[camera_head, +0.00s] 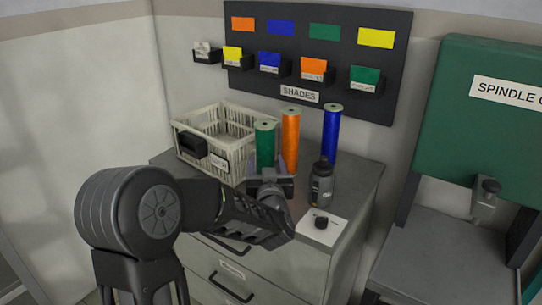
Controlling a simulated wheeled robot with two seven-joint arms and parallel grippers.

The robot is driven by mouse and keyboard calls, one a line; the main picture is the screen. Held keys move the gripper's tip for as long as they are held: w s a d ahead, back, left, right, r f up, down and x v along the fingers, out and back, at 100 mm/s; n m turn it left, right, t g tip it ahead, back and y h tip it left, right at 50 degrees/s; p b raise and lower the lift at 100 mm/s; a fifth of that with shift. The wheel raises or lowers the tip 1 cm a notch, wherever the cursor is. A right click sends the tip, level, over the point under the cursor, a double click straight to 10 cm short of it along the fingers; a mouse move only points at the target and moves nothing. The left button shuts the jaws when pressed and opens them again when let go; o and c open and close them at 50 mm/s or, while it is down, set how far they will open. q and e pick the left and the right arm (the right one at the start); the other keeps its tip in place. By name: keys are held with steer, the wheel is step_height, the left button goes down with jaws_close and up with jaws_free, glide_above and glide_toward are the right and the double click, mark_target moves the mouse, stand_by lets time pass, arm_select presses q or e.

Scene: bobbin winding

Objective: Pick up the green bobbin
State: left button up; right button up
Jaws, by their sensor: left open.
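The green bobbin (265,142) stands upright on top of the grey drawer cabinet (358,180), left of the orange bobbin (290,138). My left gripper (268,172) is open at the near side of the green bobbin, low down. The gripper and wrist hide the bobbin's base, and I cannot tell whether the fingers touch it. A taller blue bobbin (331,135) stands further right. My right gripper is not in view.
A cream basket (215,140) stands left of the bobbins. A dark bottle (321,183) and a white plate with a black knob (321,228) sit at right. A dark shades board (310,50) hangs behind. A green spindle cabinet (490,125) is at far right.

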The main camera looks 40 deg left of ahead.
mark_target(265, 159)
arm_select(q)
steer(key=shift+s, duration=0.15)
steer(key=shift+x, duration=1.4)
steer(key=shift+w+a+r+p, duration=0.1)
steer(key=shift+w+a+p, duration=0.15)
steer(key=shift+w+p, duration=0.2)
steer(key=p+x, duration=0.1)
steer(key=x, duration=0.3)
steer(key=shift+c, duration=0.6)
jaws_close()
